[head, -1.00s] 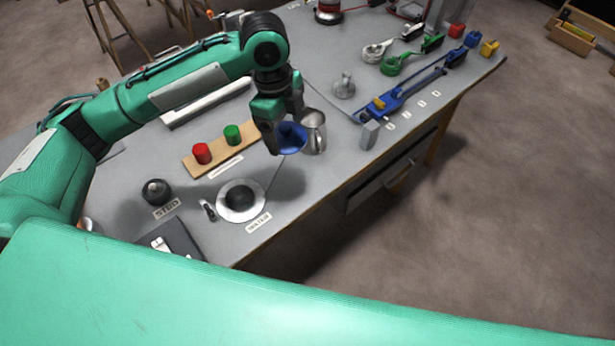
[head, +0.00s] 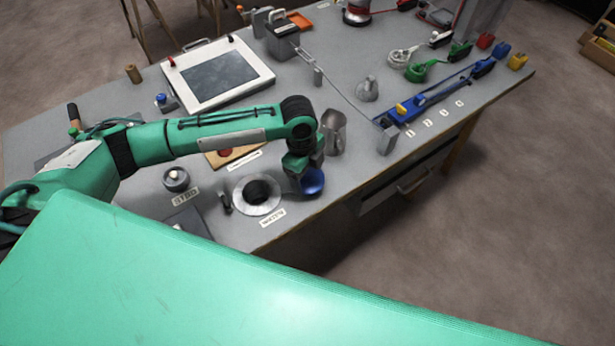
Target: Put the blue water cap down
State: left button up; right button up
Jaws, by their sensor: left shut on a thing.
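The blue water cap (head: 313,182) is a round, hollow blue piece near the front edge of the grey bench (head: 340,182). My left gripper (head: 302,172) is shut on it from above and hides part of it. I cannot tell whether the cap touches the bench top. To its left is a silver ring with a dark round opening (head: 244,198), with a small label (head: 272,218) in front of it. My right gripper is out of view.
A metal jug (head: 334,134) stands just behind the cap. A dark, round piece (head: 176,179) sits left of the ring. A blue rail (head: 432,97) and small grey block (head: 387,140) lie to the right. A white framed panel (head: 256,72) lies behind my left arm.

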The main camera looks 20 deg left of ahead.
aim_at(308, 179)
pick_arm(q)
notch_tip(308, 179, down, 3)
jog(key=shift+f, duration=0.1)
jog(key=o, duration=0.9)
jog(key=shift+o, duration=0.2)
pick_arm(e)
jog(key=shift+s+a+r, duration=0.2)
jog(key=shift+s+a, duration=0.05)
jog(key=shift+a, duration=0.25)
pick_arm(q)
jog(key=shift+r, duration=0.35)
notch_tip(308, 179, up, 11)
jog(key=a+b, duration=0.1)
jog(key=shift+w+a+r+b, duration=0.2)
jog(key=shift+b, duration=0.15)
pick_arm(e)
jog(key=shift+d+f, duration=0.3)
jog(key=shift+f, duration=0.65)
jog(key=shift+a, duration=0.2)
